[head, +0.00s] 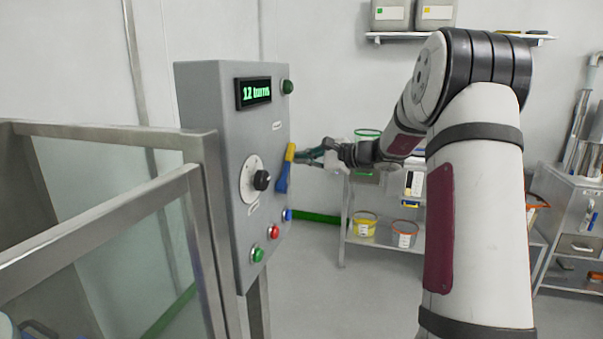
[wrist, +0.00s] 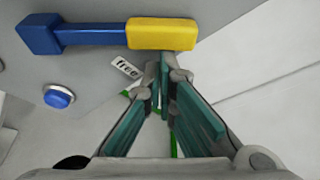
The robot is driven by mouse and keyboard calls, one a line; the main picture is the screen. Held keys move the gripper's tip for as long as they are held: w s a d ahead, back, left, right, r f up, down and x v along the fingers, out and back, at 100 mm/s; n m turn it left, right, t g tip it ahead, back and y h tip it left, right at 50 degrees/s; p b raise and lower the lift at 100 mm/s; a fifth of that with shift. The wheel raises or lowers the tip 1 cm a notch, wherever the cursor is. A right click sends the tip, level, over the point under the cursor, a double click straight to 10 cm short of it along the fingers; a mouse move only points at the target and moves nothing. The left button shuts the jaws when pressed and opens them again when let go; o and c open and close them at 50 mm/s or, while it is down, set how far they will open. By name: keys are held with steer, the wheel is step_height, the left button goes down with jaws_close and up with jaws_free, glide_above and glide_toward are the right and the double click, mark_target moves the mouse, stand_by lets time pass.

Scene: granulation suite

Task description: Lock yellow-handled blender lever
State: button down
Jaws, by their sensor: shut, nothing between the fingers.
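The blender lever has a yellow handle (head: 290,153) and a blue arm (head: 282,179), on the right part of a grey control panel (head: 211,130). In the head view it points up with a slight tilt right. In the wrist view the yellow handle (wrist: 162,33) and blue arm (wrist: 90,36) lie across the top. My gripper (head: 305,157) is just right of the yellow handle, shut and empty. In the wrist view the fingertips (wrist: 163,68) are just below the handle, close by a label reading "free" (wrist: 126,67); I cannot tell whether they touch the lever.
The panel has a display (head: 254,92) reading "12 turns", a black knob (head: 261,180), and green (head: 257,254), red (head: 273,232) and blue (head: 287,215) buttons. A metal-framed guard (head: 110,205) stands at left. A shelf with tubs (head: 363,225) is behind my arm.

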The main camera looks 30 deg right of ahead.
mark_target(294, 153)
steer(key=a+r+n+b, duration=0.1)
steer(key=b, duration=0.3)
steer(key=s+a+r+n+t+b, duration=0.1)
steer(key=n+b, duration=0.1)
steer(key=b, duration=0.2)
steer(key=shift+s, duration=0.15)
steer(key=n+b, duration=0.1)
steer(key=b, duration=0.2)
steer(key=s+a+r+n+t+b, duration=0.1)
steer(key=b, duration=0.2)
steer(key=s+a+r+n+b, duration=0.1)
steer(key=n+b, duration=0.1)
steer(key=b, duration=0.2)
steer(key=shift+s+a+t, duration=0.1)
steer(key=shift+a+t, duration=0.15)
steer(key=shift+t, duration=0.15)
steer(key=shift+s+a+r+b, duration=0.1)
steer(key=shift+r+b, duration=0.05)
steer(key=shift+b, duration=0.35)
steer(key=shift+a+r+n, duration=0.1)
steer(key=shift+r+n, duration=0.05)
steer(key=shift+n, duration=0.15)
